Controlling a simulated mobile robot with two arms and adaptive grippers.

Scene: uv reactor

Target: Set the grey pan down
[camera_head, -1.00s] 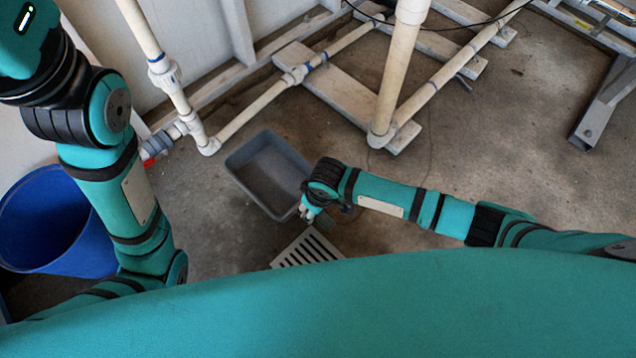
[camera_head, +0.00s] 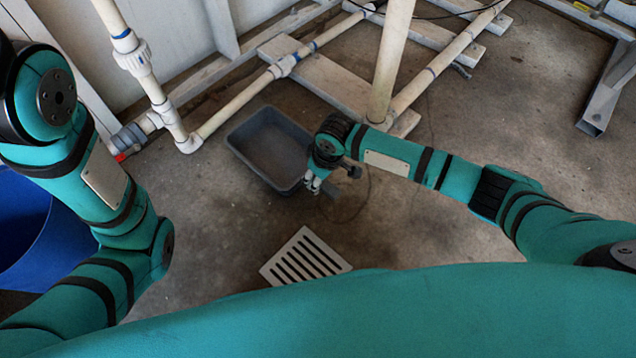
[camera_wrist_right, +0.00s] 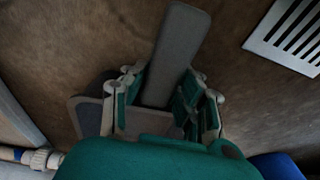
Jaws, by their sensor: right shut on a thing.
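The grey pan (camera_head: 268,150) is a rectangular open tub, left of centre in the head view. My right gripper (camera_head: 314,184) is at its near right corner. A flat grey bar, which looks like the pan's handle (camera_wrist_right: 176,50), runs between the fingers of my right gripper (camera_wrist_right: 160,108) in the right wrist view. Part of the tub (camera_wrist_right: 88,112) shows beside the left finger. The gripper is shut on the handle. I cannot tell whether the pan touches the floor. My left arm is at the left of the head view, but its gripper is out of frame.
A slotted white drain grate (camera_head: 304,258) lies in the floor nearer to me. White pipes (camera_head: 232,112) and wooden beams (camera_head: 330,88) stand behind the pan. A blue bin (camera_head: 50,235) is at far left.

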